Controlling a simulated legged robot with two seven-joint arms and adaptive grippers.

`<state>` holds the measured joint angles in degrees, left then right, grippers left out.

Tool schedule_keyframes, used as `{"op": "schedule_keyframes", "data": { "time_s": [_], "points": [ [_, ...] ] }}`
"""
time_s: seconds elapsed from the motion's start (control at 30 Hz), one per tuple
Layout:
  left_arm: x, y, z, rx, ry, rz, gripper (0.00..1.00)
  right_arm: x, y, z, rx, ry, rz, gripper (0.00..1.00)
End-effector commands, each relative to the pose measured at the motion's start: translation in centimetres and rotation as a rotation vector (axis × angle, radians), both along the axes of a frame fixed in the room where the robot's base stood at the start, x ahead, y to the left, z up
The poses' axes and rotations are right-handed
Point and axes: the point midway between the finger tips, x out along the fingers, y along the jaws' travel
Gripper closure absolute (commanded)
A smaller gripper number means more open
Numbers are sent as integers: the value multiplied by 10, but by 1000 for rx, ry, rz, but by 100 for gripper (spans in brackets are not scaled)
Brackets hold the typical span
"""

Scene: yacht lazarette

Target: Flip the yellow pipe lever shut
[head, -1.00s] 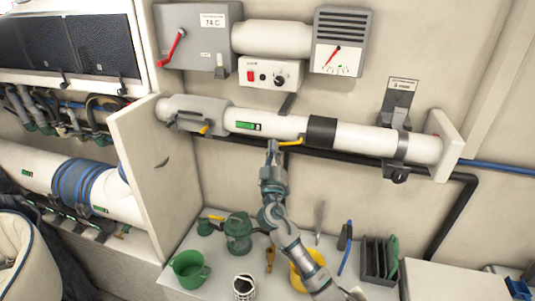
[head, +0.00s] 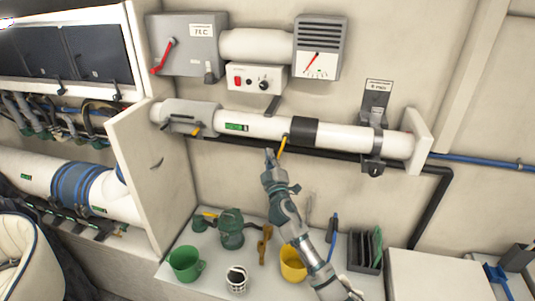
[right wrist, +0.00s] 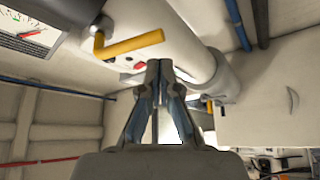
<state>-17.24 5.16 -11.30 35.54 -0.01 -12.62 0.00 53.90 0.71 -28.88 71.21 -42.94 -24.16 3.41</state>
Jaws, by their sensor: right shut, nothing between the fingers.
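The yellow lever (head: 282,147) hangs from the white pipe (head: 258,126), just left of the pipe's black band. It slants down, its free end low and slightly left. In the right wrist view the lever (right wrist: 130,44) is an L-shaped yellow handle at upper left. My right gripper (head: 268,152) is just left of the lever's free end, below the pipe. Its fingertips (right wrist: 158,68) are together and empty, with a small gap to the lever in the wrist view. My left gripper is not in view.
A second, smaller yellow handle (head: 196,131) sits at the pipe's left end. Below, the counter holds a green mug (head: 186,264), a yellow mug (head: 293,263) and a dark rack (head: 366,254). A white partition (head: 150,175) stands at left.

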Motion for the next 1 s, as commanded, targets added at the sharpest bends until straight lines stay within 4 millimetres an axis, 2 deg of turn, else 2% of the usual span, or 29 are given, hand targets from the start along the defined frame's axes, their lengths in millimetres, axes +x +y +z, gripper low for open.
{"op": "schedule_keyframes", "data": {
  "time_s": [0.23, 0.5, 0.8, 1.0],
  "points": [
    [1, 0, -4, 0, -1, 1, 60, -3, -13, -4, 5, -1, -2, 100],
    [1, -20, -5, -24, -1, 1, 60, -4, -13, -5, 0, 1, -7, 100],
    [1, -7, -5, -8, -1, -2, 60, -4, -16, -6, 2, 1, -5, 100],
    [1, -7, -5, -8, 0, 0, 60, -4, -16, -6, 3, 1, -6, 100]
  ]
}}
